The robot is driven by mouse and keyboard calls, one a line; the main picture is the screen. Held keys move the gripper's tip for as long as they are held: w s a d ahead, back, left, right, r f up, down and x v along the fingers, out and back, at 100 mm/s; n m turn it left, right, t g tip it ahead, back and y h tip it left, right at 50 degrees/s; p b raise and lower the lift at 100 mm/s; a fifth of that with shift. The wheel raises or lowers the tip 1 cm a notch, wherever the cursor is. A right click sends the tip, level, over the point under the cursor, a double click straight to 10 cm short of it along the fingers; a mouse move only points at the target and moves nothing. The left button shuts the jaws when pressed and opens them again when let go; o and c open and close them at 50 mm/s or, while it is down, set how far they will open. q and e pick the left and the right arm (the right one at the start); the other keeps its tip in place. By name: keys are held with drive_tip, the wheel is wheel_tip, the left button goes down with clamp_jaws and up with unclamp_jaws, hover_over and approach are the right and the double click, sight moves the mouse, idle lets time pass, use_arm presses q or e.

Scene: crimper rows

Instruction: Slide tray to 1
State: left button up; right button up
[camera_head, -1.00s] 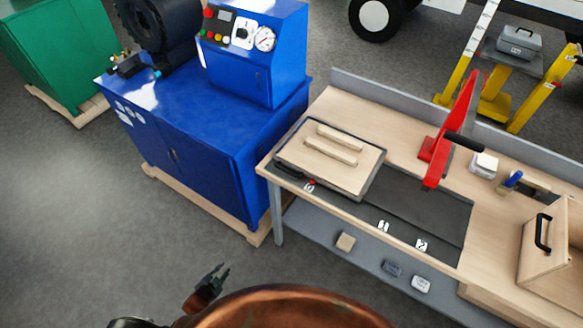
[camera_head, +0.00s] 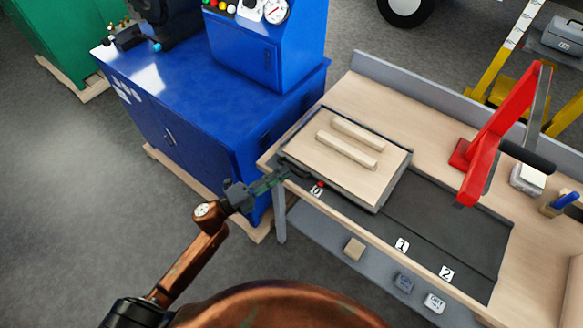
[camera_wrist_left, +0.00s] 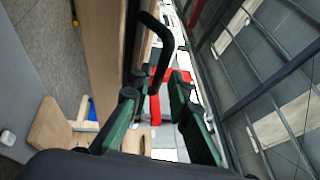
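The tray (camera_head: 398,178) is a dark-edged slab with a pale wooden top and two wooden bars. It sits at the left end of a dark track (camera_head: 440,215), by the mark S (camera_head: 316,189). Mark 1 (camera_head: 402,245) is farther right along the front edge, with 2 (camera_head: 446,273) beyond it. My left gripper (camera_head: 284,170) is at the tray's front left corner, by its black handle. In the left wrist view the green fingers (camera_wrist_left: 153,95) are apart, with the curved black handle (camera_wrist_left: 166,45) reaching between them. Contact cannot be told. My right gripper is not in view.
A red lever press (camera_head: 495,135) stands at the track's back right. A blue cabinet (camera_head: 215,110) is left of the bench. Small blocks (camera_head: 354,249) lie on the lower shelf. The track right of the tray looks clear.

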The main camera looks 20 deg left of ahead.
sight(291, 168)
use_arm(q)
drive_tip(key=shift+x, duration=1.75)
drive_tip(key=shift+c, duration=0.6)
clamp_jaws()
